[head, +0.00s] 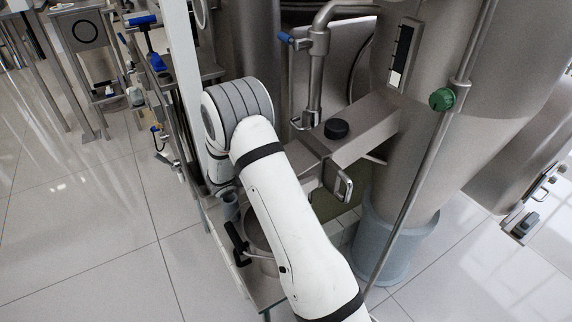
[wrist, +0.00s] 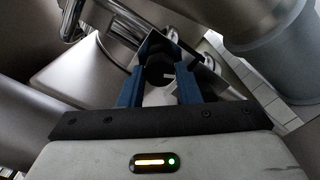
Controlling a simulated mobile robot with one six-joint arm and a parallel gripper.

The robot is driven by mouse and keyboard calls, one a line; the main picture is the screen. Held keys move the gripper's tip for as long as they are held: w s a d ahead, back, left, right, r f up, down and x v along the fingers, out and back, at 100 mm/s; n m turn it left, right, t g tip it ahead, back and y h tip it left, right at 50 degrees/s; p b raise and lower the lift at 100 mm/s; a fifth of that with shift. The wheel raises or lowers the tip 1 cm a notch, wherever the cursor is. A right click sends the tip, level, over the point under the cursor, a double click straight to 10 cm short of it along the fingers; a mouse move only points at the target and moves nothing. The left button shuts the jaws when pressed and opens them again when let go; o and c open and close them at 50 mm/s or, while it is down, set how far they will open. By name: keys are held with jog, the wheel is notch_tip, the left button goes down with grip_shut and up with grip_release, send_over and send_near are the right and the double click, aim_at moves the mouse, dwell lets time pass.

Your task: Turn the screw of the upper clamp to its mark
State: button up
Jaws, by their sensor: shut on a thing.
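In the wrist view, the blue fingers of my gripper (wrist: 160,84) are closed around a dark round screw head (wrist: 158,70) with a short pale line on its face. The head sits between the fingertips, against a bright metal bracket (wrist: 205,77), which seems to be the clamp. I cannot make out a separate target mark, nor how far the screw is turned. In the head view, my white arm hides the gripper and the screw it holds.
In the head view, a steel box arm with a black knob (head: 336,129) stands right of my arm. A pipe with a blue handle (head: 286,38) rises behind it. A thin rod with a green knob (head: 442,99) crosses the right side. Open tiled floor (head: 80,225) lies left.

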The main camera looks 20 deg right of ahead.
jog(key=shift+f+m+b, duration=0.1)
jog(key=shift+m+b, duration=2.8)
jog(key=shift+b, duration=0.2)
jog(key=o, duration=1)
jog(key=shift+s+a+p, duration=0.25)
jog(key=shift+a, duration=1.05)
jog(key=shift+s+a+p, duration=0.25)
jog(key=shift+a+p, duration=0.05)
jog(key=shift+a, duration=0.95)
jog(key=shift+s+a+p, duration=0.25)
jog(key=shift+a, duration=1.05)
